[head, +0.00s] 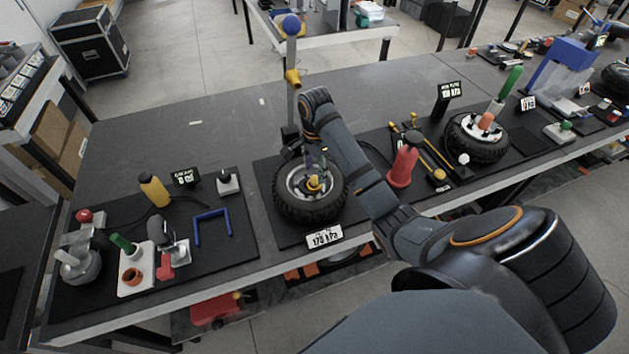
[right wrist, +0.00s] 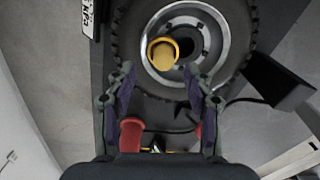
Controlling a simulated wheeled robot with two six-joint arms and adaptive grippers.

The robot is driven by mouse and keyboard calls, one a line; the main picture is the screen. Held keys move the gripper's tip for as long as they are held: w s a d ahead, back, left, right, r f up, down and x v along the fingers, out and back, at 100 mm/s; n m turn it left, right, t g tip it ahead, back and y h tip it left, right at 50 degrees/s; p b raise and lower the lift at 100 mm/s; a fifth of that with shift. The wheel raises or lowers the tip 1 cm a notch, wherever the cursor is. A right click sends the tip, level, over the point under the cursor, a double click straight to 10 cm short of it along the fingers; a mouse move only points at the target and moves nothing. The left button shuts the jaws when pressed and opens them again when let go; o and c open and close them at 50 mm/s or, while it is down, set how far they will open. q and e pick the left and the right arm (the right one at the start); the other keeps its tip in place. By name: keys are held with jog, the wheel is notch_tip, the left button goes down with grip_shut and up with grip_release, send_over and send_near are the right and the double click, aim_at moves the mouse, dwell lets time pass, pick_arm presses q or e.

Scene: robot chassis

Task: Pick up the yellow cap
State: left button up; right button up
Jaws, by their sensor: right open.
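The yellow cap (head: 315,185) sits at the hub of a black tyre with a silver rim (head: 282,205), which lies flat on a dark mat in the middle of the bench. In the right wrist view the cap (right wrist: 161,50) is round with a bright rim and sits left of the dark hub hole. My right gripper (head: 317,158) is over the wheel, its fingers partly hidden by my arm. In the right wrist view its two fingers (right wrist: 161,88) are spread apart with nothing between their tips, and the cap lies beyond them. My left gripper is not in view.
A post with a blue ball (head: 291,25) stands just behind the wheel. A number plate (head: 324,236) lies in front. A red cone-shaped object (head: 403,165) and yellow tools are to the right. A blue U-shaped frame (head: 212,228) is left. The bench's back left is mostly clear.

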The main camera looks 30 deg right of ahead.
aim_at(314, 177)
jog(key=f, duration=0.1)
jog(key=f+b, duration=0.1)
jog(key=f, duration=0.2)
jog(key=shift+w+f+b, duration=0.15)
jog(key=shift+w+b, duration=0.15)
jog(key=shift+b, duration=0.05)
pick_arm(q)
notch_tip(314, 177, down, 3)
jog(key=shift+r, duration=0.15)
pick_arm(e)
jog(key=shift+s, duration=0.1)
jog(key=shift+c, duration=0.8)
jog(key=c, duration=0.7)
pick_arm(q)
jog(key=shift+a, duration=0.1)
pick_arm(e)
jog(key=shift+r, duration=0.2)
